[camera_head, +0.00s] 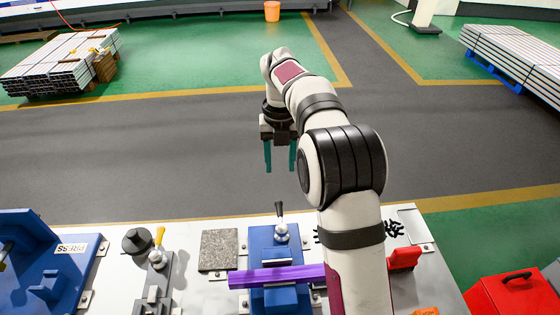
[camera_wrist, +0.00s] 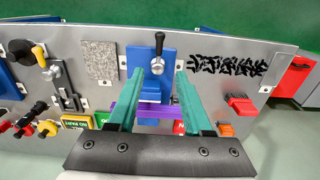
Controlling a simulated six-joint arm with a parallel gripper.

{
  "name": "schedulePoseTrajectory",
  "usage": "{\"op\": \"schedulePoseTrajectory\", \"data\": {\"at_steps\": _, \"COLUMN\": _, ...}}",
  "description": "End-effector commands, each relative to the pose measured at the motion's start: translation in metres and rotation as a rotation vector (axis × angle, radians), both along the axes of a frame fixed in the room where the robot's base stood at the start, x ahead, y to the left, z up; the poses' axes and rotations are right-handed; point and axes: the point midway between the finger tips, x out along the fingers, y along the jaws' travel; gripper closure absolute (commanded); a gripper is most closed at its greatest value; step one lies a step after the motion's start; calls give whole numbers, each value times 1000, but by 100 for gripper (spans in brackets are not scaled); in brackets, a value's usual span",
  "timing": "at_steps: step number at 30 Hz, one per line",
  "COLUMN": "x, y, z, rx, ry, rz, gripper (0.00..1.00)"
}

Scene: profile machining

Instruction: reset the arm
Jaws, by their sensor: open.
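My gripper (camera_head: 281,168) hangs from my raised arm above the far side of the workbench, its two teal fingers apart with nothing between them. In the wrist view my gripper (camera_wrist: 152,82) also shows open, its fingers reaching toward the bench. A purple profile (camera_head: 275,276) lies across the blue fixture (camera_head: 262,241), below and well apart from the fingers. In the wrist view the profile (camera_wrist: 148,109) shows between and beneath the fingers. My arm hides the profile's right end in the head view.
The bench also carries a blue press (camera_head: 40,262), a clamp with a yellow handle (camera_head: 158,255), a grey granite plate (camera_head: 219,250), black small parts (camera_wrist: 228,66) and a red block (camera_head: 404,258). A red toolbox (camera_head: 512,295) stands at right. Air around my gripper is clear.

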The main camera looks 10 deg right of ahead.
Motion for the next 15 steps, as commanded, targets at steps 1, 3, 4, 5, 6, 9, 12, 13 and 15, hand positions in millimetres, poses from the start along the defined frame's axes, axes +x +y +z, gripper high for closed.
{"op": "schedulePoseTrajectory", "data": {"at_steps": 1, "x": 0, "y": 0, "z": 0, "rx": 0, "ry": 0, "rz": 0, "gripper": 50}}
{"op": "schedulePoseTrajectory", "data": {"at_steps": 3, "x": 0, "y": 0, "z": 0, "rx": 0, "ry": 0, "rz": 0, "gripper": 50}}
{"op": "schedulePoseTrajectory", "data": {"at_steps": 4, "x": 0, "y": 0, "z": 0, "rx": 0, "ry": 0, "rz": 0, "gripper": 50}}
{"op": "schedulePoseTrajectory", "data": {"at_steps": 5, "x": 0, "y": 0, "z": 0, "rx": 0, "ry": 0, "rz": 0, "gripper": 50}}
{"op": "schedulePoseTrajectory", "data": {"at_steps": 6, "x": 0, "y": 0, "z": 0, "rx": 0, "ry": 0, "rz": 0, "gripper": 50}}
{"op": "schedulePoseTrajectory", "data": {"at_steps": 9, "x": 0, "y": 0, "z": 0, "rx": 0, "ry": 0, "rz": 0, "gripper": 50}}
{"op": "schedulePoseTrajectory", "data": {"at_steps": 12, "x": -2, "y": 0, "z": 2, "rx": 1, "ry": 0, "rz": 19, "gripper": 50}}
{"op": "schedulePoseTrajectory", "data": {"at_steps": 13, "x": -6, "y": -1, "z": 5, "rx": 3, "ry": 0, "rz": 53, "gripper": 50}}
{"op": "schedulePoseTrajectory", "data": {"at_steps": 15, "x": -27, "y": -4, "z": 20, "rx": 15, "ry": -1, "rz": 227, "gripper": 50}}
